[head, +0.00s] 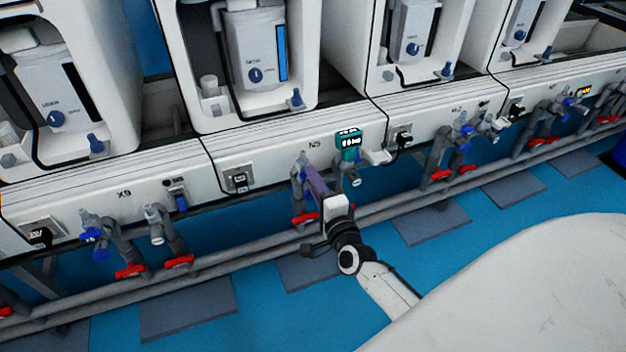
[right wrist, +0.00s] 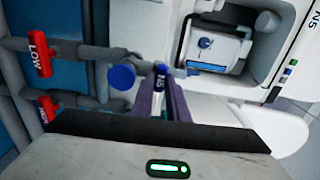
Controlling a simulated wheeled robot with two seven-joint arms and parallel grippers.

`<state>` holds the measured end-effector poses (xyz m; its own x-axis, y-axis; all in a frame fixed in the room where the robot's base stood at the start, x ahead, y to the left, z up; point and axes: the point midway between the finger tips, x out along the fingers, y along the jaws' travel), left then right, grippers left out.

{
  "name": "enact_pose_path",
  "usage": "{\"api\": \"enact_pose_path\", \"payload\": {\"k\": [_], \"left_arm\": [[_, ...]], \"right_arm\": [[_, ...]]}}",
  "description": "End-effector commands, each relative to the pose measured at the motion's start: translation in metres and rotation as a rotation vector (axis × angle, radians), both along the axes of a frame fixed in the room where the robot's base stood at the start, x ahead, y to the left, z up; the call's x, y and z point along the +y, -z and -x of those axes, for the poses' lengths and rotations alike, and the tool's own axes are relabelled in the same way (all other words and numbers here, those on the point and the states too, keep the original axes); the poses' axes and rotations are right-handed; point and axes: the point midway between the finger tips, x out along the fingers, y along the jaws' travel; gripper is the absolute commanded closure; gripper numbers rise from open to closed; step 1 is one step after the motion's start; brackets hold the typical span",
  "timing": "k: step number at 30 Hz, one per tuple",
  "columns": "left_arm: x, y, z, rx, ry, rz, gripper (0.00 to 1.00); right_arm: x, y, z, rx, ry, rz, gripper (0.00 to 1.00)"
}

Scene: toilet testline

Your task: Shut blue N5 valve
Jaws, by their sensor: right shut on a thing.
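The N5 station (head: 275,160) is the white bench panel at the middle of the head view. Its blue N5 valve (head: 303,157) sits at the top of a grey pipe fitting below the panel and is partly hidden by my right gripper. My right gripper (head: 310,178) has its purple fingers shut on the valve. My left gripper is not in view.
Red-handled valves (head: 305,218) hang on the pipes below. Red LOW handle (right wrist: 40,53) is at left in the right wrist view. X9 valves (head: 97,228) stand to the left. Blue floor is in front.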

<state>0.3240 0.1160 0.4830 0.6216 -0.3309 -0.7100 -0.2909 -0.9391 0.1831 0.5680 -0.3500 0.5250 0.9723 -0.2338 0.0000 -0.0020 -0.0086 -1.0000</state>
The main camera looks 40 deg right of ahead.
Motion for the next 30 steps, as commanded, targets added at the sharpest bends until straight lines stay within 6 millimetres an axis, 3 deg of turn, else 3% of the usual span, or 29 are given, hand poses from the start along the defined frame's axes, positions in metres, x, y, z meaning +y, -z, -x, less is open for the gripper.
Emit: {"api": "enact_pose_path", "payload": {"k": [16, 17, 20, 30], "left_arm": [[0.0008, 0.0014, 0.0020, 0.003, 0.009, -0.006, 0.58], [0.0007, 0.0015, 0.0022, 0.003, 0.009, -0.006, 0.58], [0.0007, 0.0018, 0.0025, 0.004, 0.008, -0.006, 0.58], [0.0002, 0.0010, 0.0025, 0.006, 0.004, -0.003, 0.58]], "right_arm": [[0.0006, 0.0014, 0.0008, -0.003, -0.001, -0.027, 1.00], [0.0006, 0.0014, 0.0008, -0.003, -0.001, -0.027, 0.83], [0.0006, 0.0013, 0.0007, -0.004, -0.001, -0.026, 0.67], [0.0011, 0.0006, 0.0036, -0.004, -0.001, -0.024, 0.67]]}}
